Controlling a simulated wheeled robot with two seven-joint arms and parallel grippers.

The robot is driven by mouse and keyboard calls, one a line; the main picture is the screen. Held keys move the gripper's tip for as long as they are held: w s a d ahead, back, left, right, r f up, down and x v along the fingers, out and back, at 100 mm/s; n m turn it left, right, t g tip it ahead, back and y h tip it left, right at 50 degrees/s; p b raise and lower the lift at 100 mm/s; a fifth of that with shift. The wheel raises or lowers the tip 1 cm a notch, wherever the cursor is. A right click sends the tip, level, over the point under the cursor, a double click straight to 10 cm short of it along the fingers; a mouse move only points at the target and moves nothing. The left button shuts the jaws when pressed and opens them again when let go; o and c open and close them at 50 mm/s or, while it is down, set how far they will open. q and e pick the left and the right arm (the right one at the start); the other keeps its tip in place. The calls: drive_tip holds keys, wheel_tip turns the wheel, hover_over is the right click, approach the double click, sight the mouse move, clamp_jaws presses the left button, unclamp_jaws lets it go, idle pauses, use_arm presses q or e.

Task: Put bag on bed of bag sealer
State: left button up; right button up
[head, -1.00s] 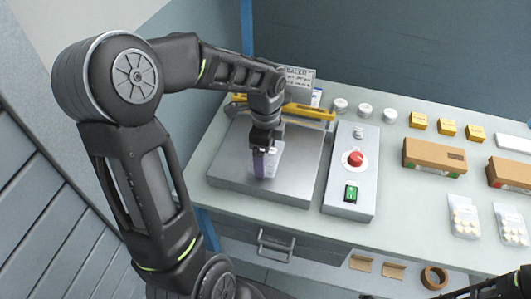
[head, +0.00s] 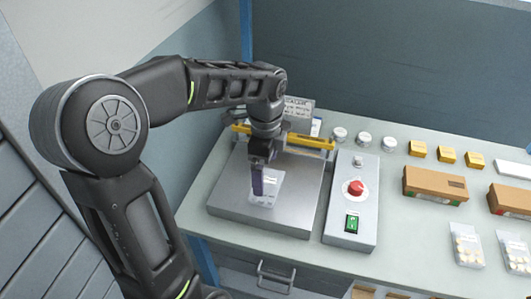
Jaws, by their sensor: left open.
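The bag sealer has a flat grey metal bed (head: 225,196) with a yellow sealing bar (head: 310,141) along its back. A clear bag (head: 267,190) with a white label lies on the bed, partly hidden behind my left gripper. My left gripper (head: 258,190) is open and points down over the bag's left side; I cannot tell whether it touches the bag. My right gripper is not in view.
A control box with a red button (head: 354,187) and a green switch stands right of the bed. Further right are white jars, yellow boxes (head: 446,155), brown cartons (head: 435,186) and two clear bags of round pieces (head: 467,246). The bench front between them is clear.

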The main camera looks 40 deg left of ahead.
sight(266, 188)
use_arm(q)
wheel_tip(266, 188, up, 6)
drive_tip(key=shift+f, duration=0.1)
